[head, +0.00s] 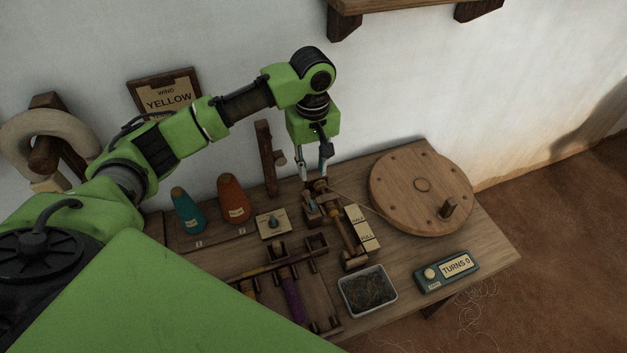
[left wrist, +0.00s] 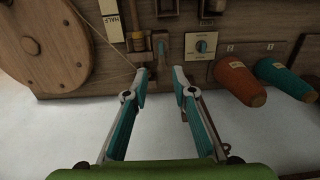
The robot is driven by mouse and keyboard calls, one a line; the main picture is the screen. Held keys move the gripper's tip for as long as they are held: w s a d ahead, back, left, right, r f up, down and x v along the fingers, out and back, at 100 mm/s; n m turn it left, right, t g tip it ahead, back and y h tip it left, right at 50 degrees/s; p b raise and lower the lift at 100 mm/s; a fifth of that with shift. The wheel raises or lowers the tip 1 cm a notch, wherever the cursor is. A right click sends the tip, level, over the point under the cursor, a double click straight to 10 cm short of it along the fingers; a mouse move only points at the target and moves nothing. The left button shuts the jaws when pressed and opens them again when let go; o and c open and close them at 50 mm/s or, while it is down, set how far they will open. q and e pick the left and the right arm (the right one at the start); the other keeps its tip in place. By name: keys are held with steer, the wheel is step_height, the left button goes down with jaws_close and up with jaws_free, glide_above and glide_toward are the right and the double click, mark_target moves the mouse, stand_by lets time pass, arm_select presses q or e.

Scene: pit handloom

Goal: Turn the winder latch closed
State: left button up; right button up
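My left gripper (head: 314,176) points down over the back of the bench, at the end of the winder. In the left wrist view its two fingers (left wrist: 161,75) are apart with nothing between them, so it is open. The wooden winder (head: 350,240) runs from below the gripper toward the front. In the left wrist view a small blue-grey lever (left wrist: 162,45), which looks like the winder latch, stands just beyond the fingertips, apart from them. The gripper and winder parts partly hide this spot in the head view, and I cannot tell the latch's angle. My right gripper is not in view.
A large wooden disc (head: 418,190) with a crank peg stands right of the winder. A knob plate (head: 272,225), an orange cone (head: 233,200) and a teal cone (head: 187,212) are to the left. A tray of thread (head: 367,307) and a turns counter (head: 446,271) are in front.

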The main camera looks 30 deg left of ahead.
mark_target(312, 203)
arm_select(q)
step_height(312, 203, down, 13)
steer(key=shift+s+r, duration=0.15)
steer(key=shift+f, duration=0.45)
jaws_close()
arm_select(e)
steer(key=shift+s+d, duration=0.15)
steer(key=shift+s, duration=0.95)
